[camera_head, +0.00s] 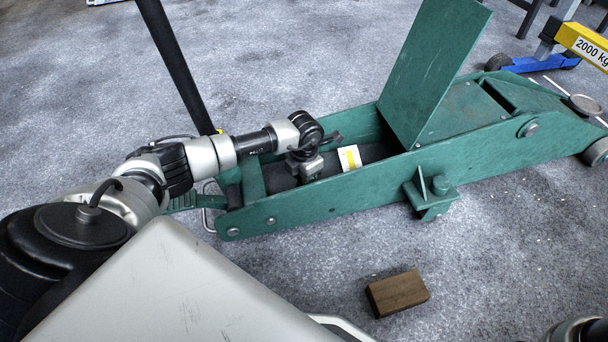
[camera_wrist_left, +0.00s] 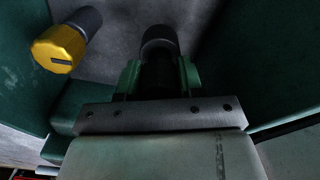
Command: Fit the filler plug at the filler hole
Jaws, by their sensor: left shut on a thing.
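My left gripper (camera_head: 305,166) is lowered into the open rear bay of the green trolley jack (camera_head: 330,208), near the black cylinder. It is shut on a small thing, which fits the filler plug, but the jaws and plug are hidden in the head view. I cannot make out the filler hole in either view. The left wrist view is dark; it shows a yellow slotted cap (camera_wrist_left: 59,50) on a grey stem at upper left, and a dark round part (camera_wrist_left: 159,43) between green brackets. My right gripper is not in view.
The jack's green side walls flank the arm, and a raised green plate (camera_head: 435,70) stands right of it. The black handle (camera_head: 178,65) rises behind my left arm. A white and yellow label (camera_head: 349,157) is inside the bay. A brown block (camera_head: 398,293) lies on the floor.

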